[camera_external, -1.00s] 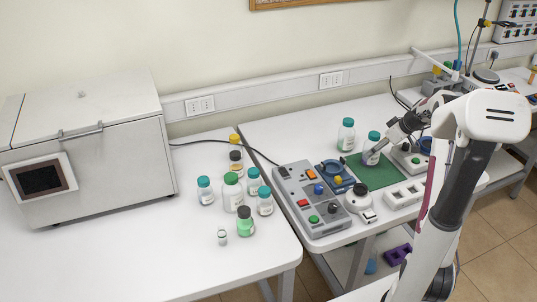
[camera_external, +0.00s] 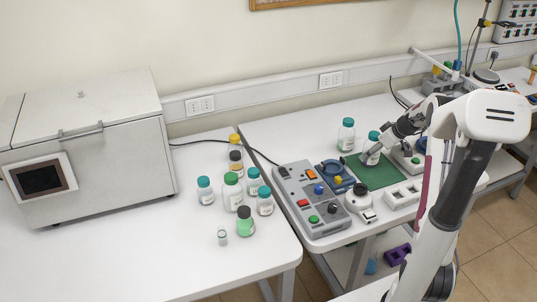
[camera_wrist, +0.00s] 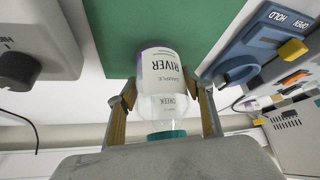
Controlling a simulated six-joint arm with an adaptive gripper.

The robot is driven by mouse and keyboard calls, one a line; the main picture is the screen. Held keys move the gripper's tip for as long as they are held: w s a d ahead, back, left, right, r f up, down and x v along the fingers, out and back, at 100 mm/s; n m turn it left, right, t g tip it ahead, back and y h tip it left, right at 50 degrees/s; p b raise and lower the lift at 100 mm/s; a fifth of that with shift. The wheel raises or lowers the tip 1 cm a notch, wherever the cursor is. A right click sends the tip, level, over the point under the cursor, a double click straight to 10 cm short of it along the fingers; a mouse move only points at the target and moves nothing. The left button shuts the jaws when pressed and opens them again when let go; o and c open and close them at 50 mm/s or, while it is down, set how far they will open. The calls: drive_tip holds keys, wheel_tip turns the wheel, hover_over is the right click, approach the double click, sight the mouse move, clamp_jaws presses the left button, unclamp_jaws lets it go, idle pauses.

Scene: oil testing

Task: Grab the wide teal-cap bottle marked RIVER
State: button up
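The wide bottle marked RIVER (camera_wrist: 162,65) has a white label and a purple band by its base. It appears upside down in the wrist view and stands on the green mat in the external view (camera_external: 371,156), with a teal cap. My gripper (camera_wrist: 164,92) has one finger on each side of it, with narrow gaps at the tips, and looks open.
Another teal-cap bottle (camera_external: 346,138) stands behind-left of the mat (camera_external: 382,175). A grey control box (camera_external: 309,198) and blue holder (camera_external: 336,174) lie left of it. Several bottles stand on the left table, including a green-capped one (camera_external: 232,190).

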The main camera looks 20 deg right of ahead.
sight(372, 132)
drive_tip(key=c, duration=0.8)
drive_tip(key=shift+r, duration=0.2)
drive_tip(key=shift+r, duration=4.85)
